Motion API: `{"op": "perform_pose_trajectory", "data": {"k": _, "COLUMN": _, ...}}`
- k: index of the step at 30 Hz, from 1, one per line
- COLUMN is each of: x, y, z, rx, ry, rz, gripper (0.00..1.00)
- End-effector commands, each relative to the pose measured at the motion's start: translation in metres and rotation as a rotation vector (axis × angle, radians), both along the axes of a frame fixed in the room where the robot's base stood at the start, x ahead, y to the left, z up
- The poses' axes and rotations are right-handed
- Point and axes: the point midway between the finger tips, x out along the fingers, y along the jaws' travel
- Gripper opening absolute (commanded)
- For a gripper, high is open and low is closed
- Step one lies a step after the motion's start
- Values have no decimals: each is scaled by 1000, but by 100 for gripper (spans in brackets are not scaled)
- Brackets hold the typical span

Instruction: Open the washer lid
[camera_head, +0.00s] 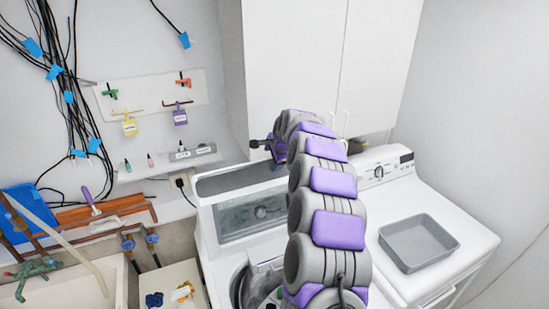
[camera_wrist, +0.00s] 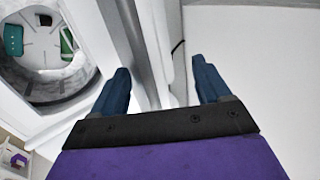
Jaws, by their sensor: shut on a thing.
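The white washer (camera_head: 206,250) stands in the middle of the head view. Its lid (camera_head: 250,217), with a glass window, is raised and leans back toward the control panel. The tub opening (camera_head: 238,285) shows below it, partly hidden by my arm. In the wrist view my gripper (camera_wrist: 160,66) has its two blue fingers on either side of a pale edge, which looks like the lid's edge. The round tub (camera_wrist: 45,85) shows at the left there, with teal and green items inside. In the head view my arm hides the fingers and the lid's right part.
A white dryer (camera_head: 460,238) stands to the right, with a grey tray (camera_head: 418,243) on top. White cabinets (camera_head: 295,65) hang behind my arm. A sink (camera_head: 60,285) is at the lower left. Hooks and cables line the wall.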

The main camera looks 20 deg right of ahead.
Motion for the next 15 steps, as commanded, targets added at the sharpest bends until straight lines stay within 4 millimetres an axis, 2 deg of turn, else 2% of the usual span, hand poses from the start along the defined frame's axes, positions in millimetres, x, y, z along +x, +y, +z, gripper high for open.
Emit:
{"op": "perform_pose_trajectory", "data": {"k": 8, "x": -3, "y": 1, "z": 6, "rx": 0, "ry": -8, "rz": 1, "gripper": 58}}
{"op": "perform_pose_trajectory", "data": {"k": 15, "x": -29, "y": -1, "z": 37, "rx": 0, "ry": -18, "rz": 0, "gripper": 58}}
